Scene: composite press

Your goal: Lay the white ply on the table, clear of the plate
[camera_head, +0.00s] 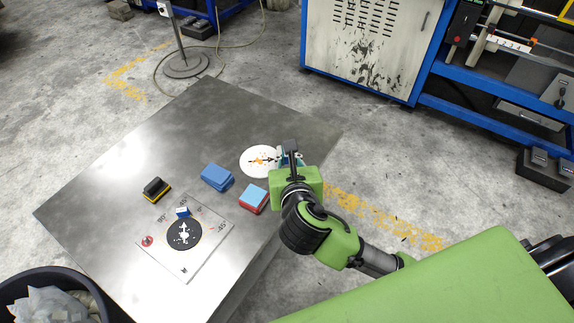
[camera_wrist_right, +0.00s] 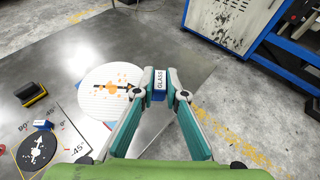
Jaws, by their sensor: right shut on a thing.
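The white ply (camera_head: 260,161) is a round white disc with orange specks and a black arrow. It also shows in the wrist view (camera_wrist_right: 97,103). My right gripper (camera_head: 290,150) is shut on its blue-and-white tab marked GLASS (camera_wrist_right: 159,84). The ply is over the far right part of the table (camera_head: 215,112), apart from the plate. It seems raised, as it covers blocks in the wrist view; the height is unclear. The white plate (camera_head: 165,255) with angle marks lies near the front, with a round black ply (camera_head: 184,236) on it. My left gripper is not in view.
The table's far left part is clear. A black bin (camera_head: 40,275) stands at the front left.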

